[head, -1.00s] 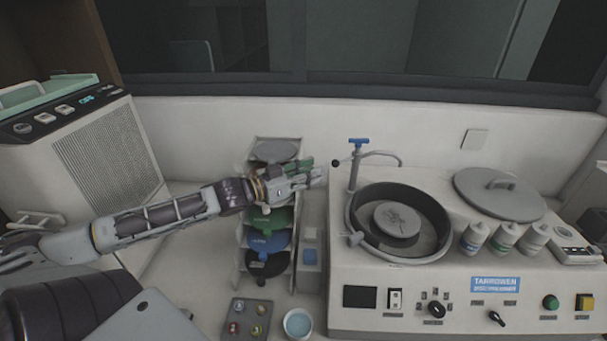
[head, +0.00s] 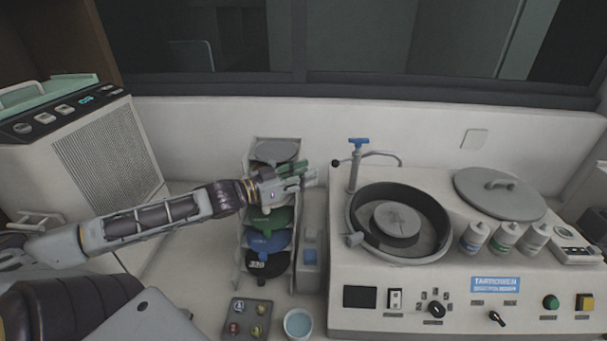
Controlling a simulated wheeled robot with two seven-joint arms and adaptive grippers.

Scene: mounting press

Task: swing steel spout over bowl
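The steel spout (head: 382,155) is a thin curved tube on an upright post (head: 354,172) with a blue tap handle (head: 358,141) and a small dark knob on its left. It reaches right, behind the bowl, and its tip is at the bowl's back edge. The round dark-rimmed bowl (head: 436,212) is set in the machine top with a grey disc (head: 397,220) inside. My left gripper (head: 312,178) is left of the post, in front of the rack and apart from the spout. Its fingers point right; their gap is too small to judge. My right gripper is not in view.
A rack (head: 240,262) of coloured discs stands under and behind my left gripper. A grey round lid (head: 499,194) and several bottles (head: 504,238) stand right of the bowl. A small tray (head: 246,318) and a cup (head: 298,323) are in front. The wall is close behind.

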